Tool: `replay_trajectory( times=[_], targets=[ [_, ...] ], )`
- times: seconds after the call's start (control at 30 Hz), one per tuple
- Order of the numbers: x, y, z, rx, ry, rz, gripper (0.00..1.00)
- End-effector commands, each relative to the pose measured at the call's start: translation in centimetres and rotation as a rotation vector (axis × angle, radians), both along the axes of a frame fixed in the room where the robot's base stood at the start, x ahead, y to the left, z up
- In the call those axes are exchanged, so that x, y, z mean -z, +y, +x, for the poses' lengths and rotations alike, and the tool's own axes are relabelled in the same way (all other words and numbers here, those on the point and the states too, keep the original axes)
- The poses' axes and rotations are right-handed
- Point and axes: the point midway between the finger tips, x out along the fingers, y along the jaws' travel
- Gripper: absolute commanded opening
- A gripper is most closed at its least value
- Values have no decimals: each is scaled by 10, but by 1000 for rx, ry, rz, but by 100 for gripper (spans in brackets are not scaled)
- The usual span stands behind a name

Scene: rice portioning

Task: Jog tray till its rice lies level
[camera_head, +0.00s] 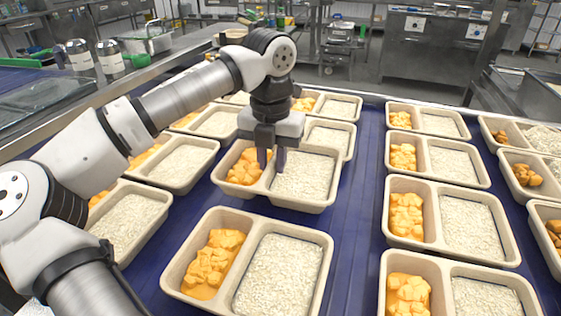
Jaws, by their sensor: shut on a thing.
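My gripper (272,160) points down over a beige two-compartment tray (318,208) in the middle of the blue surface. Its two dark fingers are shut at the divider between the compartments. The tray's left compartment holds orange chunks (243,168). Its larger right compartment holds white rice (304,175), which looks spread across the compartment. Whether the rice is fully level is hard to tell at this size. The gripper and wrist hide part of the tray's far side. I cannot tell whether the tray is lifted off the surface.
Another filled tray (328,240) stands just in front. More trays stand in a column at the right (388,190), at the left (165,205) and behind (352,122). A strip of bare blue belt (358,215) runs between the middle and right columns.

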Motion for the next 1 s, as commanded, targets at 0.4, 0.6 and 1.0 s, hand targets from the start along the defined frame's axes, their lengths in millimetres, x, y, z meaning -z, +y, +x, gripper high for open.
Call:
replay_trajectory(
  times=[0.4,0.6,1.0],
  targets=[
    [-1,-14,-4,-2,0,-2,0],
    [0,-3,-1,4,-1,1,0],
    [1,-14,-4,2,-1,0,0]
  ],
)
